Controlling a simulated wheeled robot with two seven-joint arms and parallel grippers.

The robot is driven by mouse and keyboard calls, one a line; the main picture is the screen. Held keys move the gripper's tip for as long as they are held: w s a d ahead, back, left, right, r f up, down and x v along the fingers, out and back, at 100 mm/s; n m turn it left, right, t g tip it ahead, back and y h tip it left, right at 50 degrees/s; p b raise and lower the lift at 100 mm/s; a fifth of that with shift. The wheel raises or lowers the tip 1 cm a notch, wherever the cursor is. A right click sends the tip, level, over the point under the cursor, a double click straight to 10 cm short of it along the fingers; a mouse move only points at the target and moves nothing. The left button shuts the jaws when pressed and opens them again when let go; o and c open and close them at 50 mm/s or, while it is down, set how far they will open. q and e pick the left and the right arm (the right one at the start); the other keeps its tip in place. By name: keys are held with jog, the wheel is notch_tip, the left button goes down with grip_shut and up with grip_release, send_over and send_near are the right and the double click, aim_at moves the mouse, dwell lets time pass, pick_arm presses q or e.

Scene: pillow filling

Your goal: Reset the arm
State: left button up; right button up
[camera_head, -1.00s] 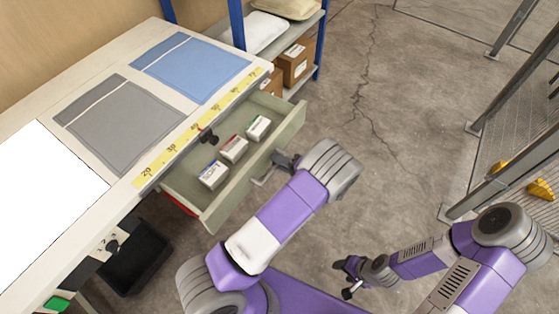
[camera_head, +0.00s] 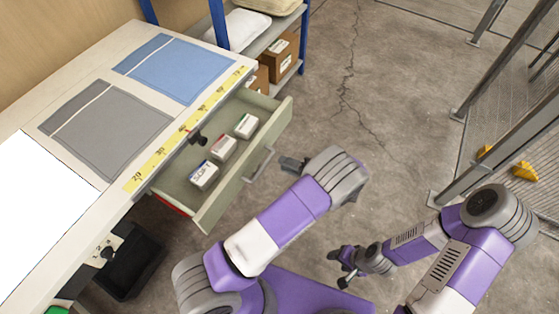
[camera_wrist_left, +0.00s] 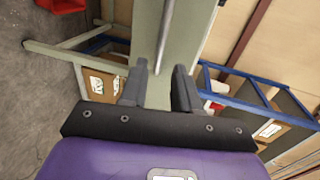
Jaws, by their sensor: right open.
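My left gripper (camera_head: 288,163) is at the right of the open drawer's (camera_head: 196,214) front, just off its metal handle (camera_head: 260,164). In the left wrist view its two fingers (camera_wrist_left: 158,88) are spread and empty, with the pale drawer front (camera_wrist_left: 150,60) and the handle (camera_wrist_left: 165,38) beyond them. My right gripper (camera_head: 344,266) hangs over the floor at the lower middle, open and away from objects.
The drawer holds white boxes (camera_head: 204,175) with coloured ends. The table above it carries grey (camera_head: 105,128) and blue (camera_head: 175,68) cloth pieces. A black bin (camera_head: 130,268) stands below.

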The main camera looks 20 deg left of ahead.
pick_arm(q)
jog(key=shift+d, duration=0.1)
dwell(0.4)
jog(key=s+f+g+h+p, duration=0.2)
jog(key=s+f+g+h, duration=0.65)
jog(key=s+f, duration=0.6)
jog(key=s+d+r+n+t+h+p, duration=0.1)
jog(key=s+d+n+t+h, duration=0.3)
jog(key=h, duration=0.7)
jog(key=d+r+t, duration=0.1)
jog(key=t, duration=0.1)
jog(key=shift+s+d+r+t+p, duration=0.25)
jog(key=shift+d+r+t+p, duration=0.05)
jog(key=shift+d+r+t, duration=0.1)
jog(key=shift+a+n, duration=0.1)
jog(key=shift+n, duration=0.2)
